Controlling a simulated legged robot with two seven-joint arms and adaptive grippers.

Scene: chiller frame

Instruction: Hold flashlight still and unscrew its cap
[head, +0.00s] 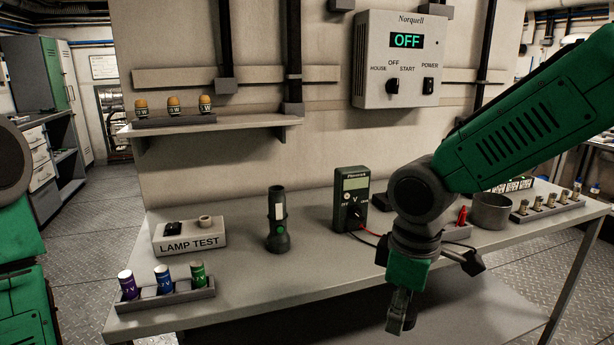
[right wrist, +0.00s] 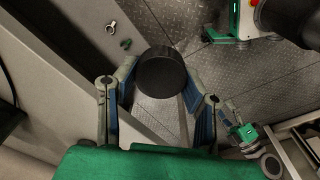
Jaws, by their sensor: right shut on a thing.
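The dark flashlight (head: 277,225) stands upright on the table, left of the middle, with a pale strip and a small green spot on its side. Nothing touches it. My right gripper (head: 401,318) hangs in front of the table's front edge, to the right of the flashlight and apart from it. In the right wrist view my right gripper (right wrist: 160,88) is shut on a round black cap (right wrist: 161,74), its blue-padded fingers on either side. The cap is hard to make out in the head view. Only parts of my left arm show at the left edge; its gripper is out of view.
The table (head: 250,300) also bears a LAMP TEST box (head: 190,238), a battery tray (head: 165,298) with three coloured batteries, a multimeter (head: 351,195) and a grey cup (head: 491,212). A shelf (head: 215,133) holds three bulbs. Table space around the flashlight's front is clear.

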